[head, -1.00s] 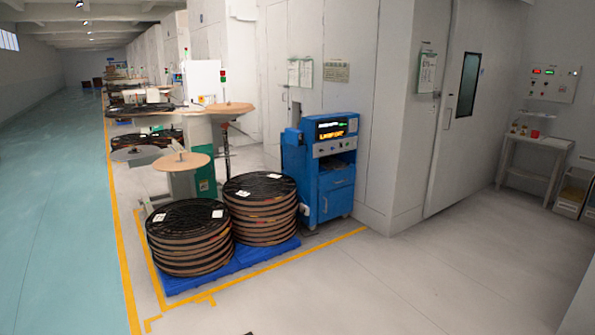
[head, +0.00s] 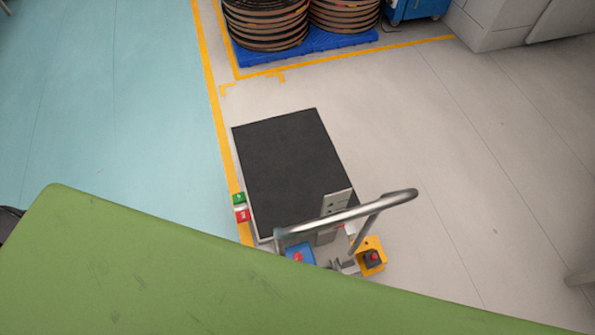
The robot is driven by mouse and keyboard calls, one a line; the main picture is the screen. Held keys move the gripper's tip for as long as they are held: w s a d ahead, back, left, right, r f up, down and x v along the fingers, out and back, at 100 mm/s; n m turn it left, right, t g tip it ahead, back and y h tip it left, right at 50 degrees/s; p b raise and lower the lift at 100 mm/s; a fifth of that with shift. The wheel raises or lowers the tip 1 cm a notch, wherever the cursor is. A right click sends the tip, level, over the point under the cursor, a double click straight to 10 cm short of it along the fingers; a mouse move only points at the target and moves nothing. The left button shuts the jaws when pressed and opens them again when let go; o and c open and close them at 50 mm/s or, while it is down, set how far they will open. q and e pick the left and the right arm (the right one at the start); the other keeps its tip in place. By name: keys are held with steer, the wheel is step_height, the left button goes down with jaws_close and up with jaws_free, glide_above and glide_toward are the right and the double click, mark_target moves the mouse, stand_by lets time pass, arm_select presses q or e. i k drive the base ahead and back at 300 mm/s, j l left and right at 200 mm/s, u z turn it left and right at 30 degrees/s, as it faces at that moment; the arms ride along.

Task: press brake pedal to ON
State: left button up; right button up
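A cart with a black flat deck (head: 290,165) and a bent metal handle (head: 345,212) stands on the floor in the middle of the head view. At the deck's left edge sit a small green pedal-like piece (head: 239,199) and a red one (head: 243,215) side by side. Their markings are too small to read, and I cannot tell which, if either, is pressed. Neither of my grippers shows in the head view.
A green flat surface (head: 150,265) fills the bottom and hides the cart's near end. A blue box (head: 299,253) and a yellow box with a red button (head: 371,256) sit near the handle. Stacked reels stand on a blue pallet (head: 310,43). Floor to the right is clear.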

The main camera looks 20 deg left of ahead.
mark_target(240, 206)
steer(key=u, duration=1.25)
